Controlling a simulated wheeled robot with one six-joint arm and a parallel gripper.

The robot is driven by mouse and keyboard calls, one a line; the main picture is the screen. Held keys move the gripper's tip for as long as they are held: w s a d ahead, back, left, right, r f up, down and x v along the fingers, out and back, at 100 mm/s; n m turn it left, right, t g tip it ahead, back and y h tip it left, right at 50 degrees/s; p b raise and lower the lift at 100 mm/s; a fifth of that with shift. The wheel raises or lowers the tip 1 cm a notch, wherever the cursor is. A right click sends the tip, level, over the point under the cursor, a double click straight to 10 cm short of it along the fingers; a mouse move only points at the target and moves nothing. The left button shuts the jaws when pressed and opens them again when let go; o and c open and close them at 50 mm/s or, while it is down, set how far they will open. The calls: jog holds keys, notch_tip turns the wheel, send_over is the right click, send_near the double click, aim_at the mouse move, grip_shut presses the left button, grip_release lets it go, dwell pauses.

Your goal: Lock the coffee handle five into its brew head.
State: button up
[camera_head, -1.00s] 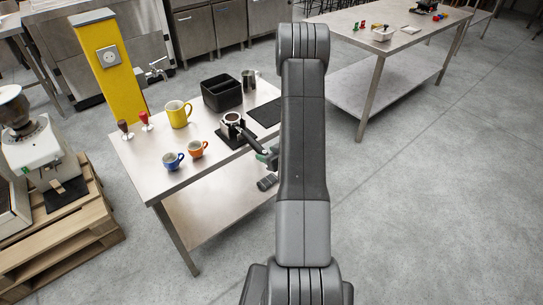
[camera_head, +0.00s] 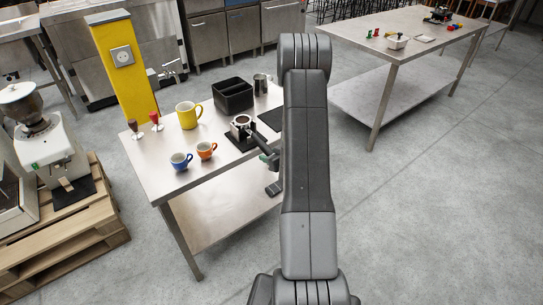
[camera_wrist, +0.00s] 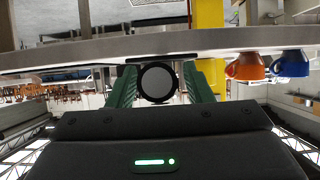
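The coffee handle (camera_head: 241,124), with a metal basket and black grip, lies on a black mat (camera_head: 237,140) on the steel table, its grip pointing toward my arm. No number on it is readable. My gripper (camera_head: 271,159) is at the table's near edge by the grip's end, partly hidden by my arm. In the wrist view, which is upside down, the grip's round end (camera_wrist: 157,82) shows between the green fingers of my gripper (camera_wrist: 161,78). A small gap shows on the right side, so they look open. I cannot make out a brew head.
A blue cup (camera_head: 180,161), orange cup (camera_head: 206,150), yellow mug (camera_head: 189,116) and black box (camera_head: 233,95) share the table. A yellow post (camera_head: 123,70) stands behind. A white grinder (camera_head: 45,145) stands on a pallet at left. Floor is clear at right.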

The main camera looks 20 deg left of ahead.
grip_shut()
jog(key=shift+r, duration=0.15)
jog(key=shift+r, duration=0.6)
jog(key=shift+r+p, duration=1.55)
jog(key=shift+r, duration=1.4)
